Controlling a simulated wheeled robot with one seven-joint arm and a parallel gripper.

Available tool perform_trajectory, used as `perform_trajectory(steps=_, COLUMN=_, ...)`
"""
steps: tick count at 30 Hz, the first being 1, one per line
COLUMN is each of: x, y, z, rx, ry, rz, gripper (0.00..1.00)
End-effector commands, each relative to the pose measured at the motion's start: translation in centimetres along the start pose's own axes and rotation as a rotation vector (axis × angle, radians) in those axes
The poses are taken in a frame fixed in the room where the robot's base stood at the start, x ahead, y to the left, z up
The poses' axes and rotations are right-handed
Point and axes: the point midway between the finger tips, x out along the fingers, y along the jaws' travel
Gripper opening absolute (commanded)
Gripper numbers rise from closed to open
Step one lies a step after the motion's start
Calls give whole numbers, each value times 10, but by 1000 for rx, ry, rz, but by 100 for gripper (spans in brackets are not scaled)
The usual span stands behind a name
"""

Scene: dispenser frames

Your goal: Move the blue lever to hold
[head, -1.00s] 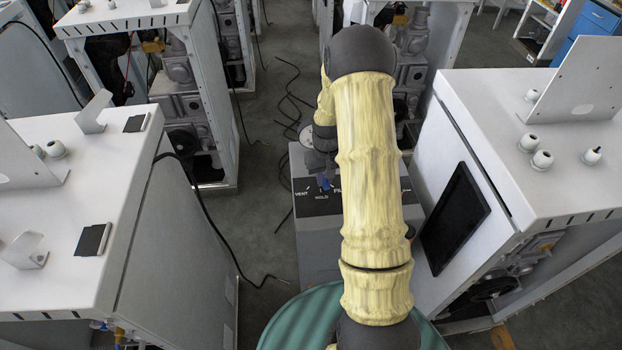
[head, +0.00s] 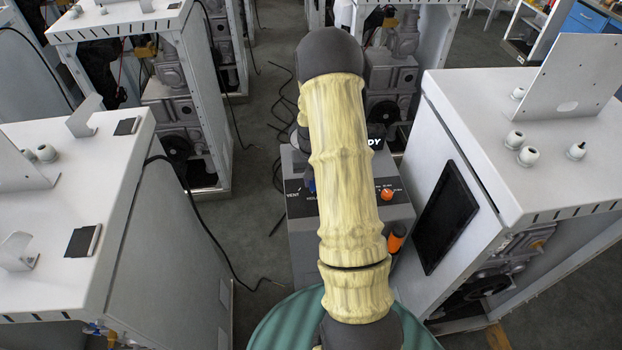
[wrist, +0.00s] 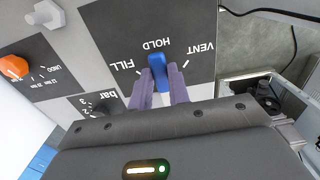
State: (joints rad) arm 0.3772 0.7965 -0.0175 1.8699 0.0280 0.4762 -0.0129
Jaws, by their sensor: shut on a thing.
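The blue lever (wrist: 158,73) stands between the two purple fingers of my gripper (wrist: 159,70) in the wrist view. The fingers are shut on it. Its tip points toward the printed word HOLD (wrist: 153,43) on the dark label panel (wrist: 190,50), which appears upside down. FILL (wrist: 123,66) is to the left of the lever and VENT (wrist: 202,48) to the right. In the head view a small bit of the blue lever (head: 311,185) shows at the left edge of my arm. My arm hides most of the panel and gripper there.
An orange knob (head: 386,194) sits on the dispenser's right side. A second dial marked bar (wrist: 100,107) is close to my gripper in the wrist view. White cabinets stand at left (head: 130,180) and right (head: 460,120). Cables lie on the floor behind.

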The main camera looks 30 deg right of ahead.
Motion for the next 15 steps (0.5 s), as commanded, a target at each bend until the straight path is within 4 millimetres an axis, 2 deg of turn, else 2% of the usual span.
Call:
perform_trajectory(steps=1, x=-1, y=0, z=-1, rx=1, ry=3, rz=1, gripper=24)
perform_trajectory(steps=3, x=-1, y=0, z=-1, rx=0, ry=3, rz=1, gripper=38)
perform_trajectory(steps=4, x=-1, y=0, z=-1, rx=0, ry=2, rz=1, gripper=40)
perform_trajectory(steps=15, x=-4, y=-1, z=-1, rx=-2, ry=2, rz=0, gripper=40)
